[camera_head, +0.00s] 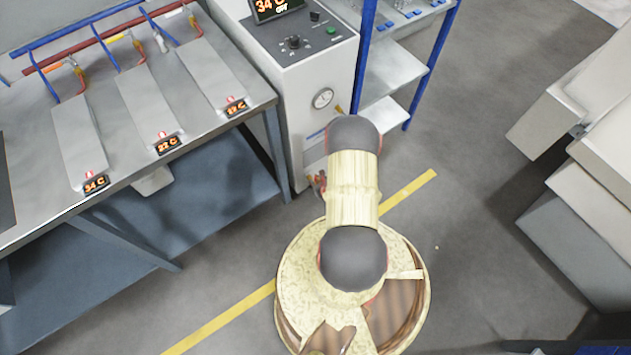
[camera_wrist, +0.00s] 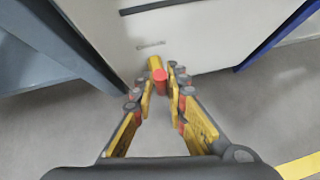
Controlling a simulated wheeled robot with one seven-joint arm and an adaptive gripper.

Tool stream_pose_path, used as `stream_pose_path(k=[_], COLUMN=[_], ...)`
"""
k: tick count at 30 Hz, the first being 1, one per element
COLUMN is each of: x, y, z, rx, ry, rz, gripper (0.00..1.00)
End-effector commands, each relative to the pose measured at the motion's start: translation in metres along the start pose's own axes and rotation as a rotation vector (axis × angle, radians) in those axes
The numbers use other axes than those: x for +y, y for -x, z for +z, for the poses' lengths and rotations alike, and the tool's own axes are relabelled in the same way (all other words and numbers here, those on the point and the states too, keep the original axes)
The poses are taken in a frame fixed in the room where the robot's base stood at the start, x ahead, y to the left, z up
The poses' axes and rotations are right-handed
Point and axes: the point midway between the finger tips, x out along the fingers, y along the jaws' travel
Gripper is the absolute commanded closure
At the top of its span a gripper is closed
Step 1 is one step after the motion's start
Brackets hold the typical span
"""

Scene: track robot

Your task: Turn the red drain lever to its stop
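In the wrist view, the red drain lever (camera_wrist: 160,76) is a short red piece seen nearly end-on, beside a yellow brass-coloured fitting (camera_wrist: 154,62) low on the white cabinet front. My gripper (camera_wrist: 161,88) points at it. Its two yellow-padded fingers stand apart, with the lever between or just beyond the tips. A small gap shows beside the lever, and I cannot tell whether either finger touches it. In the head view, my own arm hides the lever and most of my gripper; only a small reddish bit shows beside the arm near the cabinet foot.
The white cabinet (camera_head: 297,85) carries a dark control panel and a round gauge (camera_head: 323,98). A steel bench (camera_head: 120,150) with several plates stands at left. A blue-posted shelf (camera_head: 390,80) stands right of the cabinet. Grey boxes (camera_head: 570,215) are at far right; floor between is clear.

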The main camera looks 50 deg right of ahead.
Motion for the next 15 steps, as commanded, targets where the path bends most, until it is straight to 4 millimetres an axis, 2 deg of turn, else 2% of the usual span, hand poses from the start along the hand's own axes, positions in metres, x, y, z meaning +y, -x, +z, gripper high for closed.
stream_pose_path(k=[6, 15], x=[-0.0010, -0.0016], y=[0.0002, 0.0012], z=[0.0004, 0.0008], rx=[0.000, -0.001], ry=[-0.002, -0.002], rz=[-0.002, -0.003], gripper=[0.72, 0.72])
